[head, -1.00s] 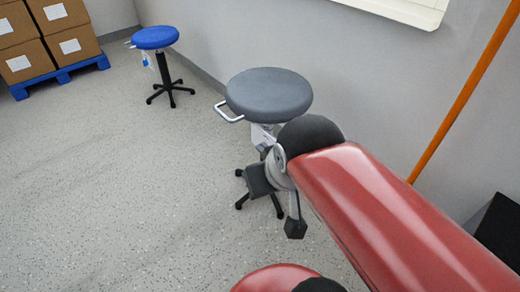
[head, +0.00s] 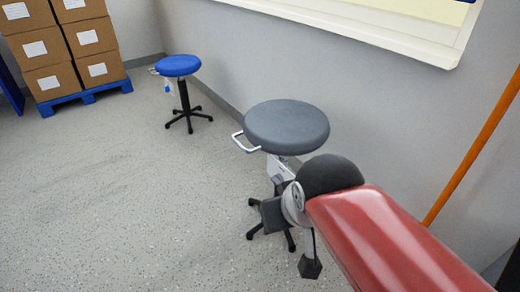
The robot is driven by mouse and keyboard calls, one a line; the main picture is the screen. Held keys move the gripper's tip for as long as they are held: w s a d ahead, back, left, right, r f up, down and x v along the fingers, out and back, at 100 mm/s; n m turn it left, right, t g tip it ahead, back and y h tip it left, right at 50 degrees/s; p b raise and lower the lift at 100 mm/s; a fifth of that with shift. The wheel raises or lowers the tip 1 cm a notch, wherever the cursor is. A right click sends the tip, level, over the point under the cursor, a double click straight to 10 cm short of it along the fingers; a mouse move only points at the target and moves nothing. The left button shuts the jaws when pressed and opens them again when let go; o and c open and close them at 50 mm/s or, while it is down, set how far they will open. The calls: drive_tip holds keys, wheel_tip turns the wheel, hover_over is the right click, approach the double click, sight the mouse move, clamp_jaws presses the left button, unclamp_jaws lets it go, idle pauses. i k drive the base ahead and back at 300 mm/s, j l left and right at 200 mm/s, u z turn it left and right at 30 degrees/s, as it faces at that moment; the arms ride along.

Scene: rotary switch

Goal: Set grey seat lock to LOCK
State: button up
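The grey stool (head: 287,127) stands near the wall in the head view, with a round grey seat and a bent metal handle (head: 245,142) at its left rim. Its column under the seat is mostly hidden by the seat and my arm. A pale tag or label (head: 280,167) partly shows there. I cannot make out the lock's lever or marking. My gripper (head: 291,240) hangs at the end of my red arm, in front of the stool's lower part in the picture. Its dark fingertips appear spread apart, with nothing seen between them. I cannot see contact with the stool.
A blue stool (head: 178,66) with a black base stands farther back on the left. Cardboard boxes (head: 92,36) sit on a blue pallet (head: 85,97) at the back left. An orange pole (head: 475,150) leans by the wall on the right. The floor at left is clear.

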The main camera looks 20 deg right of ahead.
sight(277, 180)
drive_tip(key=j+z, duration=0.15)
drive_tip(key=j, duration=1.4)
drive_tip(key=k, duration=0.05)
